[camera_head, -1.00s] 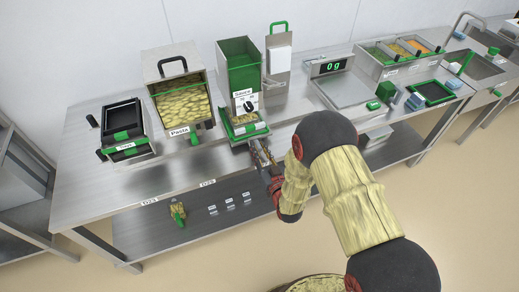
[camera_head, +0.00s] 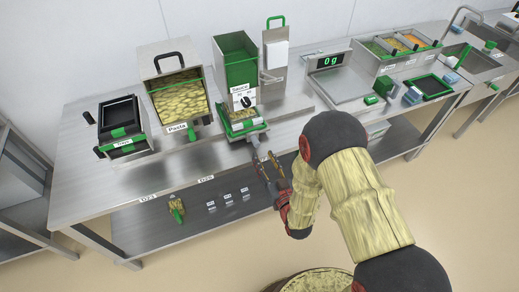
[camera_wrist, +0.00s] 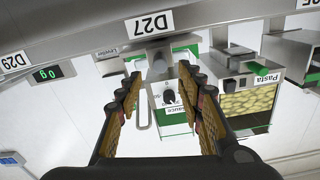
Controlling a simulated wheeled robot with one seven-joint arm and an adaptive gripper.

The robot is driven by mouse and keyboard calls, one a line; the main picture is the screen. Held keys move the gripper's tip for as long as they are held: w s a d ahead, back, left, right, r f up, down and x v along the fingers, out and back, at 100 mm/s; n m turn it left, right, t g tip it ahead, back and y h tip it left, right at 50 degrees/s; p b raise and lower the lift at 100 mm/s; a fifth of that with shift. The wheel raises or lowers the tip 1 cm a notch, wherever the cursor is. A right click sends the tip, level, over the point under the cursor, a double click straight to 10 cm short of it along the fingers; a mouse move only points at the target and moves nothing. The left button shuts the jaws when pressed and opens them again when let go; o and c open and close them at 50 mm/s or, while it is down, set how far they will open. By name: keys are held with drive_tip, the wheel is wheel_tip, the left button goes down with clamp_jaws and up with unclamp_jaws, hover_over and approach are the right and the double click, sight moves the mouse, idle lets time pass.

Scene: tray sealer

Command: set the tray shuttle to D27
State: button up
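A shuttle-like metal carriage with a green-rimmed tray (camera_head: 243,123) sits under the sauce dispenser (camera_head: 237,64); I cannot tell for certain that it is the tray shuttle. In the wrist view, a metal block with a round grey knob (camera_wrist: 158,62) faces me between my fingers. The D27 label (camera_wrist: 150,25) is on the table's front edge, close to that knob. My gripper (camera_head: 265,158) is open and empty, in front of the table edge below the sauce dispenser. It also shows in the wrist view (camera_wrist: 163,88), fingers spread and apart from the block.
The D23 (camera_head: 148,198) and D25 (camera_head: 206,179) labels run along the edge, left of my gripper; D29 (camera_wrist: 14,61) shows in the wrist view. A pasta bin (camera_head: 178,92) and tray holder (camera_head: 122,130) stand left. A scale (camera_head: 340,82) stands right. A lower shelf lies beneath.

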drive_tip(key=shift+v, duration=2.3)
